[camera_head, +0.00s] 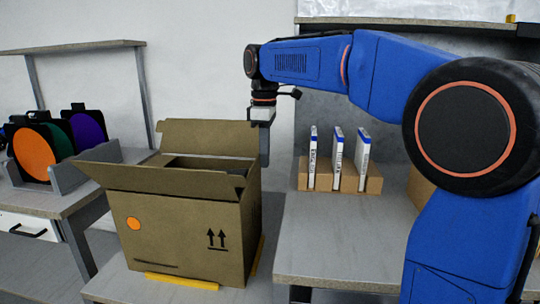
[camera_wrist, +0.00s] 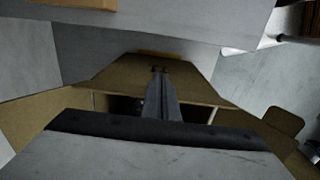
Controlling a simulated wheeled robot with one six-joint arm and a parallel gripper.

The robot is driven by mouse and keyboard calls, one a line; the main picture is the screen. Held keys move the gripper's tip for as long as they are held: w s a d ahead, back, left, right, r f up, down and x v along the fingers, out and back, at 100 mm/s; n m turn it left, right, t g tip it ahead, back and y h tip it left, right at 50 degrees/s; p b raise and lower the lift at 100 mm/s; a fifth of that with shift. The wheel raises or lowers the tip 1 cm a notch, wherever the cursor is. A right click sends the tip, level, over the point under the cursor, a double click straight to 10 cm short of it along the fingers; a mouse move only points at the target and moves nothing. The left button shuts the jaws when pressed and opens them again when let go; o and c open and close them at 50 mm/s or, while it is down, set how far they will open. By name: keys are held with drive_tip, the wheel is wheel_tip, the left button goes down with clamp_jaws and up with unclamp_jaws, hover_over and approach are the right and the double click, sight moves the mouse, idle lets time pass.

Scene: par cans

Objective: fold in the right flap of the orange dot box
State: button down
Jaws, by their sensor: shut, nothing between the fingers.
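The cardboard box with the orange dot (camera_head: 185,225) stands on a low bench. Its back flap (camera_head: 210,137) is raised and its front flap (camera_head: 160,180) slants out toward me. My gripper (camera_head: 264,158) is shut and empty, pointing down beside the box's upper right edge. In the wrist view my fingers (camera_wrist: 160,85) cross in front of a brown cardboard panel (camera_wrist: 205,85) on the box's right side. I cannot tell whether that panel is the right flap or the wall, nor whether my fingers touch it. A dark strip of the opening (camera_wrist: 118,104) shows below it.
A bench (camera_head: 330,235) to the right holds a wooden block (camera_head: 340,185) with several upright white cases. On the left, a table carries a rack with orange, green and purple round filters (camera_head: 35,155). Yellow markings (camera_head: 180,282) lie around the box's base.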

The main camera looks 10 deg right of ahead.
drive_tip(key=shift+w+a+f, duration=0.15)
drive_tip(key=shift+w+a, duration=0.15)
drive_tip(key=shift+a, duration=0.45)
drive_tip(key=shift+w+a+f, duration=0.15)
drive_tip(key=shift+w+a, duration=0.15)
drive_tip(key=shift+a, duration=0.45)
drive_tip(key=shift+w+a+f, duration=0.15)
drive_tip(key=shift+w+a, duration=0.05)
drive_tip(key=shift+a, duration=0.2)
drive_tip(key=shift+s+d+r, duration=0.1)
drive_tip(key=shift+d+r, duration=0.25)
drive_tip(key=shift+r, duration=0.2)
wheel_tip(320, 180, up, 12)
drive_tip(key=s+d, duration=0.1)
drive_tip(key=d, duration=0.1)
drive_tip(key=shift+d+f, duration=0.15)
drive_tip(key=shift+f, duration=0.1)
